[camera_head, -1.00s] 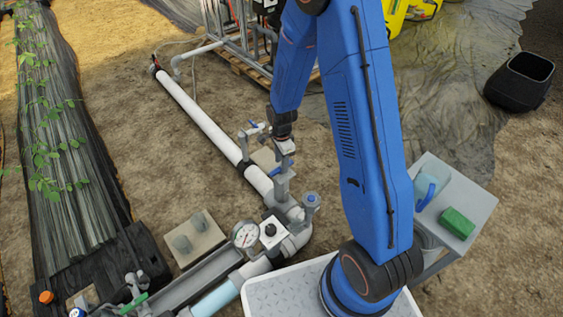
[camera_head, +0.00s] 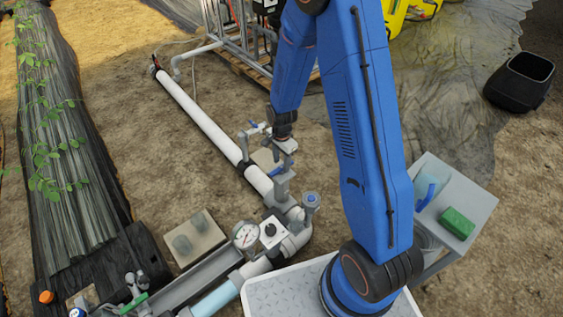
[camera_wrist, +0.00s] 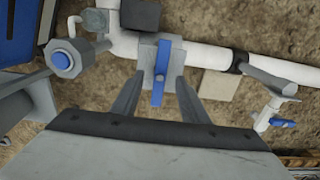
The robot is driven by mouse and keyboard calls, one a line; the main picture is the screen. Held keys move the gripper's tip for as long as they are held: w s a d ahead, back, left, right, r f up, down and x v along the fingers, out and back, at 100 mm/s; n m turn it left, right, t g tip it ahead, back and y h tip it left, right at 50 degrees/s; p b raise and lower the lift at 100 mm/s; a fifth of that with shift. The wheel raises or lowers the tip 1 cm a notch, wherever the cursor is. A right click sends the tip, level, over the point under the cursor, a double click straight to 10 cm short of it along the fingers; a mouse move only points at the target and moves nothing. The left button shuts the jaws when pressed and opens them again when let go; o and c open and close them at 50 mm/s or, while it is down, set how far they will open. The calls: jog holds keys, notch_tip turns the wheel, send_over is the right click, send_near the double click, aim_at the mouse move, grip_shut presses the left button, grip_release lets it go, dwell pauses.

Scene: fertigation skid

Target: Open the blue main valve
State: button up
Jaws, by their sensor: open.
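The blue main valve handle (camera_wrist: 161,72) sits on a grey valve body (camera_wrist: 148,52) on the white pipe. In the wrist view the handle lies between the two fingers of my gripper (camera_wrist: 158,84), which are apart on either side of it. I cannot tell whether either finger touches it. In the head view my gripper (camera_head: 287,149) is over the valve, and the handle (camera_head: 287,165) shows only in part below it.
A second, smaller blue-handled valve (camera_wrist: 282,123) stands on a branch along the pipe. A blue-capped fitting (camera_head: 312,199) and a pressure gauge (camera_head: 245,234) are near the main valve. A side table (camera_head: 475,205) carries a green block (camera_head: 457,223).

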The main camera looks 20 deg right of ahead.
aim_at(282, 168)
jog(key=shift+s+f, duration=0.1)
jog(key=shift+f, duration=2.05)
jog(key=c, duration=0.7)
jog(key=o, duration=0.7)
